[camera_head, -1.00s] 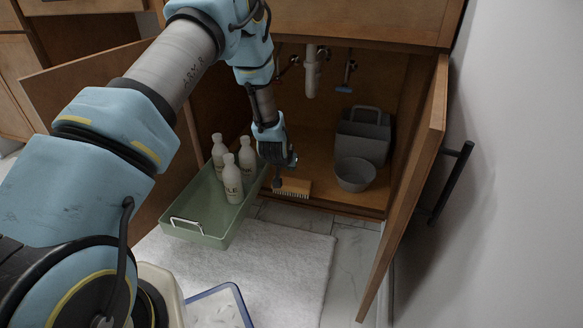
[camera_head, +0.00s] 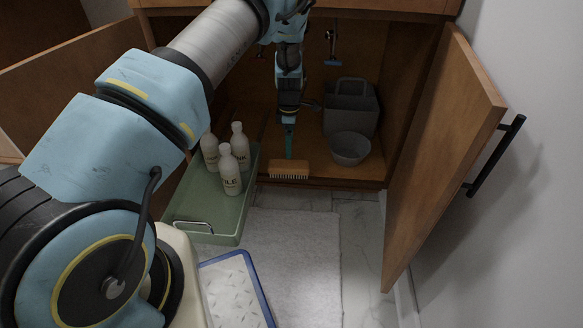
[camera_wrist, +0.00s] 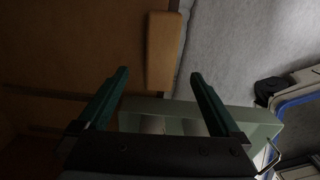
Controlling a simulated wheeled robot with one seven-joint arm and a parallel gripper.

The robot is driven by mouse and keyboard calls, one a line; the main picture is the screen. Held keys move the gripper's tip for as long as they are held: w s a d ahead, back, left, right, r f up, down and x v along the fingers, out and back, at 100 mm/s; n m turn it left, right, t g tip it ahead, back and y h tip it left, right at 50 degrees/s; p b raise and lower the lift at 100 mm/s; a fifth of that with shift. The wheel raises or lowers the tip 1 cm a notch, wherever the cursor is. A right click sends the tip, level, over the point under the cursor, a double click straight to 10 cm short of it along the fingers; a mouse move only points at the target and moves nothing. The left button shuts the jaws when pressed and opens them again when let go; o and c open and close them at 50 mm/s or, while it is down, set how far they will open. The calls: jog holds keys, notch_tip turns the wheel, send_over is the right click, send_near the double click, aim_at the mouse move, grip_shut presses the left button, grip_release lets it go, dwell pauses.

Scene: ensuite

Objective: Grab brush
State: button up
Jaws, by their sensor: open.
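The brush (camera_head: 289,168) has a tan wooden block back and pale bristles pointing toward the front. It lies at the front edge of the cabinet floor, right of the green tray. In the wrist view the brush (camera_wrist: 164,50) lies beyond the fingertips, roughly between their lines. My gripper (camera_head: 289,150) hangs just above and behind the brush in the head view. In the wrist view my gripper (camera_wrist: 159,75) has its two green fingers spread apart with nothing between them. Whether a fingertip touches the brush cannot be told.
The green tray (camera_head: 222,222) with several white bottles (camera_head: 229,170) stands left of the brush. A grey bowl (camera_head: 350,148) and a grey caddy (camera_head: 352,106) stand to the right. An open cabinet door (camera_head: 440,150) bounds the right side. A pale rug (camera_head: 295,250) lies in front.

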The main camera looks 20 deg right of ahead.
aim_at(290, 164)
notch_tip(290, 164, down, 11)
jog(key=b, duration=0.4)
jog(key=shift+s+r+b, duration=0.1)
jog(key=shift+s+b, duration=0.05)
jog(key=shift+b, duration=0.25)
jog(key=shift+c, duration=0.2)
jog(key=c, duration=1.4)
jog(key=shift+r, duration=0.1)
